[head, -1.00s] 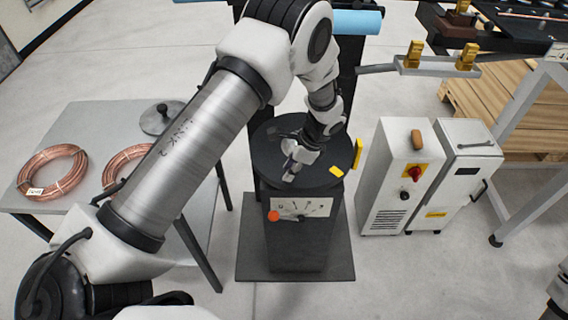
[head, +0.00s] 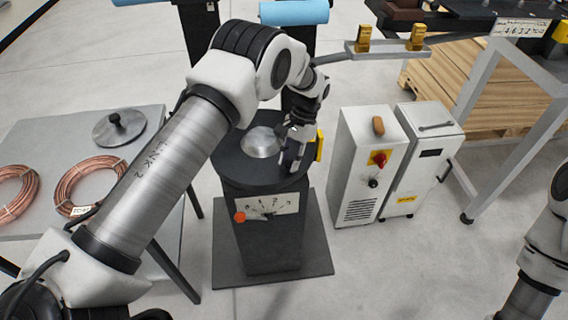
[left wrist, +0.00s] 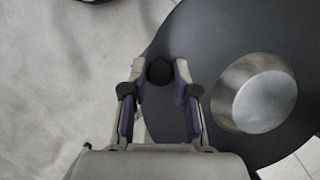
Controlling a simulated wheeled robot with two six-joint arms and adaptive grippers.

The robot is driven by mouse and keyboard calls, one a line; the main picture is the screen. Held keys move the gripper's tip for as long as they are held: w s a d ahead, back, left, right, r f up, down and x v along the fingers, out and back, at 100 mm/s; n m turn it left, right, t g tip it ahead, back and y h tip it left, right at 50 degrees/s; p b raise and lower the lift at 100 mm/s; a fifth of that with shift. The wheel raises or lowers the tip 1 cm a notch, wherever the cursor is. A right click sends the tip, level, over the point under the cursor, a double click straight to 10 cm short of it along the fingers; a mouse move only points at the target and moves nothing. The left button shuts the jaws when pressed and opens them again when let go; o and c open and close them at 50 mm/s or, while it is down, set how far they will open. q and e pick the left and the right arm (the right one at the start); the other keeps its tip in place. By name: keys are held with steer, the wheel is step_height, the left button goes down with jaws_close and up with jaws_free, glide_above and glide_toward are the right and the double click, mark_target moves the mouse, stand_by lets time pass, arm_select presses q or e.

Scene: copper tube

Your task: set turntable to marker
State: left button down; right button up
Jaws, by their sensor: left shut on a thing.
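The turntable (head: 232,168) is a dark disc on a black pedestal, with a shallow metal dome (head: 261,141) at its middle. The dome also shows in the left wrist view (left wrist: 255,93). A yellow upright marker (head: 319,146) stands at the disc's right edge. My left gripper (head: 291,163) is at the right part of the disc, close to the marker. In the left wrist view its fingers (left wrist: 160,75) are shut on a round black knob (left wrist: 159,71) near the rim. The yellow patch on the disc is not visible now. My right gripper is out of view.
White cabinets (head: 366,165) stand close at right.

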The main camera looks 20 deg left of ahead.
arm_select(q)
steer(key=shift+w+d+f+n, duration=0.1)
steer(key=shift+d+f+n, duration=0.1)
steer(key=shift+f+n, duration=0.1)
steer(key=c, duration=0.9)
jaws_free()
steer(key=shift+w, duration=0.2)
steer(key=shift+r, duration=0.1)
steer(key=v, duration=1.2)
steer(key=shift+w, duration=0.15)
